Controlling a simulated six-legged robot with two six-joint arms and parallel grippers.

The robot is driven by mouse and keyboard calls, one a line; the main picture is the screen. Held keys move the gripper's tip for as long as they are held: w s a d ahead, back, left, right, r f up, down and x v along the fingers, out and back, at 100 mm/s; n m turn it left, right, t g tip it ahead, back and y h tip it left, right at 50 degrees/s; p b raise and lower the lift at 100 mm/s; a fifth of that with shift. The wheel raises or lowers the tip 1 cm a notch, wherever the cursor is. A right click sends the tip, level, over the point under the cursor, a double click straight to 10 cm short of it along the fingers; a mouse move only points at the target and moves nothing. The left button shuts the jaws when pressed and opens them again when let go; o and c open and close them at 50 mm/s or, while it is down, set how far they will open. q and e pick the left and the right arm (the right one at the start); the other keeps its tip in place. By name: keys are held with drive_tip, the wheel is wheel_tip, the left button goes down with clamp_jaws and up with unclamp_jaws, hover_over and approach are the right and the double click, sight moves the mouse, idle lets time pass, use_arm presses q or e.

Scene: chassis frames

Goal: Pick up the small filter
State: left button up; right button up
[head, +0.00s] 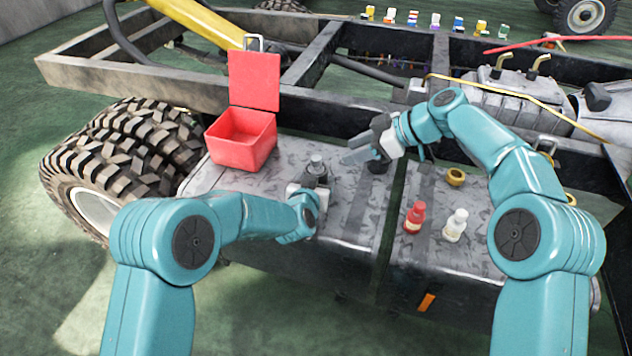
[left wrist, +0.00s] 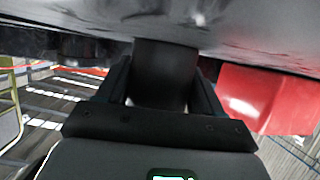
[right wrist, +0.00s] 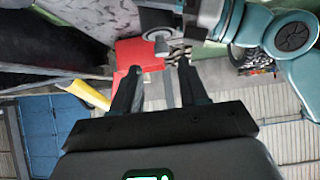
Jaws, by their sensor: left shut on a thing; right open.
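A small dark cylinder with a grey knob on top, which I take as the small filter (head: 317,165), stands upright at the middle of the grey tank top. My left gripper (head: 308,187) is shut on it from the near side. In the left wrist view the dark filter body (left wrist: 165,75) fills the space between the fingers. My right gripper (head: 358,151) is open and empty, above and to the right of the filter. In the right wrist view the filter's grey top (right wrist: 158,38) shows beyond the open fingers. I cannot tell whether the filter touches the tank.
An open red box (head: 240,145) stands at the left of the tank top. A dark round piece (head: 378,165) sits below my right gripper. A red bottle (head: 414,217), a white bottle (head: 455,225) and a brass ring (head: 455,177) stand at the right. Chassis rails (head: 330,115) run behind.

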drive_tip(key=shift+o, duration=0.8)
drive_tip(key=m+t+h, duration=0.5)
drive_tip(key=m, duration=0.3)
approach(318, 160)
drive_tip(key=shift+g, duration=0.3)
drive_tip(key=x, duration=1)
drive_tip(key=shift+w+r, duration=0.2)
clamp_jaws()
